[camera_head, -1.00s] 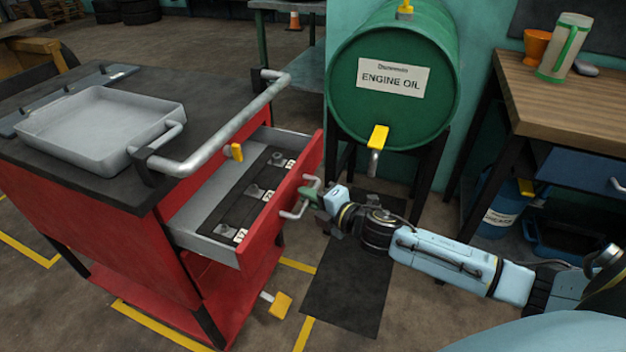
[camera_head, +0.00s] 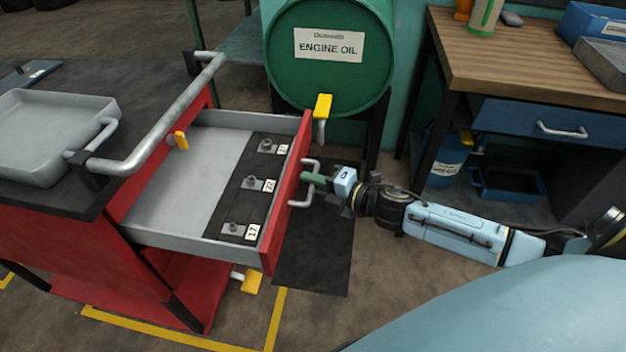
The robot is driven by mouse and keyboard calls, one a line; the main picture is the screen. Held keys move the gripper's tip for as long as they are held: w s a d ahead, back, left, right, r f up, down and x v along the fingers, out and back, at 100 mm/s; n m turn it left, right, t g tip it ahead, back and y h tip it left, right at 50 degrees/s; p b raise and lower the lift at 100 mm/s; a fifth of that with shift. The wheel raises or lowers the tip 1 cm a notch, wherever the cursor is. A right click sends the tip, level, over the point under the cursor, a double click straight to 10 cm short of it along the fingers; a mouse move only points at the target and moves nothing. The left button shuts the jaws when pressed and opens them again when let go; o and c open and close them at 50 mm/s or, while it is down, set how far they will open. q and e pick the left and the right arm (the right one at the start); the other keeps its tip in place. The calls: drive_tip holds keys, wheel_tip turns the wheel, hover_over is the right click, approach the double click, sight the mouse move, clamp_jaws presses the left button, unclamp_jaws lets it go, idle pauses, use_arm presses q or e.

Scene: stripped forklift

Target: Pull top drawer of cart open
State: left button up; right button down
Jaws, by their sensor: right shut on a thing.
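The red cart (camera_head: 70,248) stands at the left. Its top drawer (camera_head: 170,178) is pulled well out to the right, and its grey inside shows. A black insert with several numbered labels lies at the drawer's front end. The drawer's metal handle (camera_head: 298,203) is on the red front panel. My right gripper (camera_head: 318,181) is shut on this handle, its arm reaching in from the right. The fingertips are small and partly hidden at the handle. My left gripper is out of view.
A grey tray (camera_head: 45,135) lies on the cart top beside the cart's push bar (camera_head: 160,128). A green engine oil drum (camera_head: 335,75) with a yellow-handled tap stands behind the drawer. A wooden workbench (camera_head: 530,62) is at the right.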

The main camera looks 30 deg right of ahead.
drive_tip(key=c, duration=1.5)
unclamp_jaws()
drive_tip(key=shift+o, duration=0.2)
